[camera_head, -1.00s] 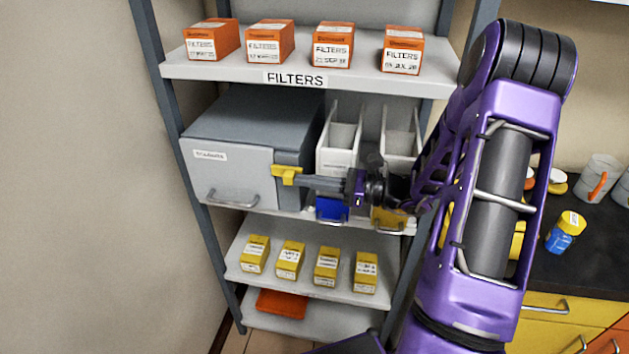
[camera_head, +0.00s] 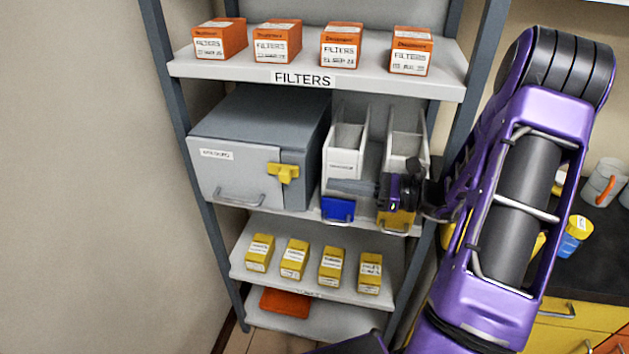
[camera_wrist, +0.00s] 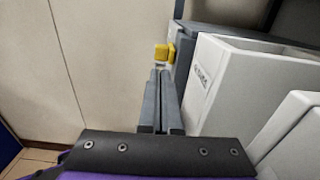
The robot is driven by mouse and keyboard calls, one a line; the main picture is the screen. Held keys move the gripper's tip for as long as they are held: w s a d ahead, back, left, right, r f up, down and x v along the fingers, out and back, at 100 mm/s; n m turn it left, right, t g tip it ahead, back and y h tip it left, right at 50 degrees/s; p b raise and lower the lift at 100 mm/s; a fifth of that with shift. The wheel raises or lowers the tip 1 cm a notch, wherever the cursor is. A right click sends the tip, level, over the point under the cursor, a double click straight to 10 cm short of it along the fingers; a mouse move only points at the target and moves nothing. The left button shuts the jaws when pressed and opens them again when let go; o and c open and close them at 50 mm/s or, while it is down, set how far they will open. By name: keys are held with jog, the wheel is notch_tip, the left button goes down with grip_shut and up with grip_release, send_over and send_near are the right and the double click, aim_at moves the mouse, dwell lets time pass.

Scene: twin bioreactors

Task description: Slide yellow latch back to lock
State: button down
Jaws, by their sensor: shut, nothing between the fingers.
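The yellow latch (camera_head: 283,173) sits on the front of the grey box (camera_head: 227,182), at the seam between its wide left panel and the darker right part. It also shows in the wrist view (camera_wrist: 164,52), beyond my fingertips. My gripper (camera_head: 332,186) is shut and empty. It points left toward the latch, with a clear gap between fingertips and latch. In the wrist view my two grey fingers (camera_wrist: 159,76) lie together.
White bins (camera_head: 343,165) with blue and yellow fronts stand right of the box, close behind my gripper. Orange filter boxes (camera_head: 341,45) sit on the shelf above, yellow boxes (camera_head: 295,259) on the shelf below. A wall is at left.

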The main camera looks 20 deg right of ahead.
jog(key=v, duration=0.9)
jog(key=shift+s, duration=0.15)
jog(key=shift+d, duration=0.1)
